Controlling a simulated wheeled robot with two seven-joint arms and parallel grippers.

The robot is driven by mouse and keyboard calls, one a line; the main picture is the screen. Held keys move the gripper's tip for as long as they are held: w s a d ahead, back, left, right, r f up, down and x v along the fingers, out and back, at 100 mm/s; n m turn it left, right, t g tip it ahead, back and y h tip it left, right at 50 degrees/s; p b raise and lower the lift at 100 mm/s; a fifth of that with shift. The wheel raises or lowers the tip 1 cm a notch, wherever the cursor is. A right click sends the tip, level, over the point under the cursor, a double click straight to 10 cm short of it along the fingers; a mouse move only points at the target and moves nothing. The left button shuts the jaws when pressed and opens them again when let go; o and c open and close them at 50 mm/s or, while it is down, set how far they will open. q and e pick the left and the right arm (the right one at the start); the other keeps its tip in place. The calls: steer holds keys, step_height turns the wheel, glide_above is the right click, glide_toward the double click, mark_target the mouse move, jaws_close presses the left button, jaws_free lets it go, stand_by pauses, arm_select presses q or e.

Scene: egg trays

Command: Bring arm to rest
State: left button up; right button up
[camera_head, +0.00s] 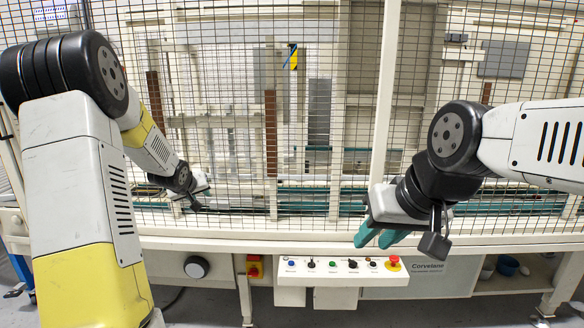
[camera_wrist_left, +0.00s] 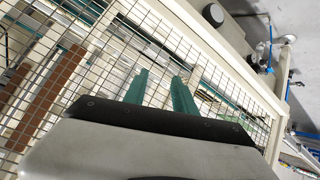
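My left arm (camera_head: 70,170) comes in from the left, large and close in the head view, and reaches toward the wire mesh fence. In the left wrist view my left gripper (camera_wrist_left: 160,76) shows two teal fingers standing apart with nothing between them. In the head view its fingers are too small to make out. My right arm (camera_head: 540,140) comes in from the right, with the forearm about level. My right gripper (camera_head: 378,236) points down in front of the fence's lower rail, its teal fingers close together in view. Their gap cannot be judged. No egg trays are in view.
A wire mesh fence (camera_head: 330,110) with white posts spans the view, machinery behind it. Below the rail are a control panel (camera_head: 342,267) with coloured buttons and a red emergency stop (camera_head: 393,263).

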arm_select(q)
steer(key=s+d+r+m+g, duration=0.1)
steer(key=s+d+r, duration=0.4)
steer(key=s, duration=0.4)
steer(key=s+d+r+m+g, duration=0.1)
steer(key=s+d+r, duration=0.2)
steer(key=s+r, duration=0.4)
steer(key=s+d+m+g+h, duration=0.1)
steer(key=s+d, duration=0.3)
steer(key=s, duration=0.7)
steer(key=s+d+m+g+h, duration=0.1)
steer(key=s+d+m, duration=0.1)
steer(key=s, duration=0.9)
steer(key=shift+s+d+f+h, duration=0.4)
steer(key=shift+d+f, duration=0.05)
steer(key=shift+d, duration=0.4)
